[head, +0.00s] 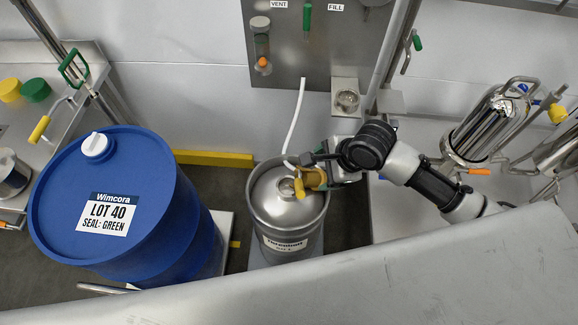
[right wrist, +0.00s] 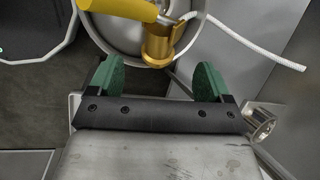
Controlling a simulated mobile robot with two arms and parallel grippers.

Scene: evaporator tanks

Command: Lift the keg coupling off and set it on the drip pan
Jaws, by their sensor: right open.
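The keg coupling (head: 299,187) is brass-coloured with a yellow handle (head: 316,178), and sits on top of the steel keg (head: 266,205). A white hose runs up from it. My right gripper (head: 322,172) is at the keg's right side, close to the handle. In the right wrist view its green fingers (right wrist: 158,78) are open and empty, with the coupling (right wrist: 158,48) just beyond the gap between them. A small steel plate with a round cup (head: 347,99) is on the wall behind; I cannot tell whether it is the drip pan. My left gripper is not in view.
A blue drum (head: 130,215) stands left of the keg. A steel panel (head: 315,40) with valves is behind. Steel tube vessels (head: 490,128) with orange and yellow handles stand at the right. The white hose (head: 295,120) hangs above the keg.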

